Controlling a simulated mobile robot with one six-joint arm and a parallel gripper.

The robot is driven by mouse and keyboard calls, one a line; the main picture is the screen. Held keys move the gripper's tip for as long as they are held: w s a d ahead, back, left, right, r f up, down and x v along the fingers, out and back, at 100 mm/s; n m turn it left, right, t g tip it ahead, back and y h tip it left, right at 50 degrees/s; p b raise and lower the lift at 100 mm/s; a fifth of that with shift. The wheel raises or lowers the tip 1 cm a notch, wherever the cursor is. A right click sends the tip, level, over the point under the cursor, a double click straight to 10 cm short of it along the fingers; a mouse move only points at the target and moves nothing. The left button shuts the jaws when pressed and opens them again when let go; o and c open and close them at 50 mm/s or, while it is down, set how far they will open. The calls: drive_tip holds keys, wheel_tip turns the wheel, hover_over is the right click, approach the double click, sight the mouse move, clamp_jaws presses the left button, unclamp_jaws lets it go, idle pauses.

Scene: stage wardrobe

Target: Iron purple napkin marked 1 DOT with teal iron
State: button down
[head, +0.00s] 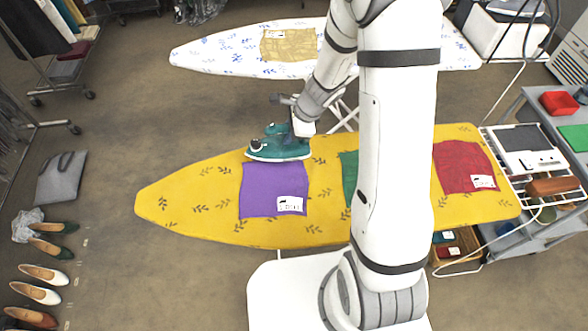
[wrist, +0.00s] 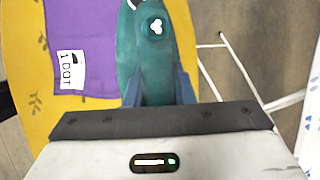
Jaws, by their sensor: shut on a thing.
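The purple napkin (head: 272,188) lies flat on the yellow ironing board (head: 180,212). Its white label shows at its lower right corner and reads 1 DOT in the wrist view, where the napkin (wrist: 85,35) is at upper left. The teal iron (head: 280,150) is at the napkin's far edge, over the board's far side. My gripper (wrist: 160,92) is shut on the teal iron (wrist: 150,60), with a finger on each side of it. I cannot tell whether the iron's sole touches the board or the napkin.
A green napkin (head: 349,175), partly hidden by my arm, and a red napkin (head: 464,167) lie further right on the board. An iron rest (head: 515,190) stands off its right end. A white patterned board (head: 215,52) with a tan cloth (head: 289,45) stands behind.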

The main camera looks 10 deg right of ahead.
drive_tip(key=shift+r+p, duration=0.65)
drive_tip(key=shift+r, duration=0.45)
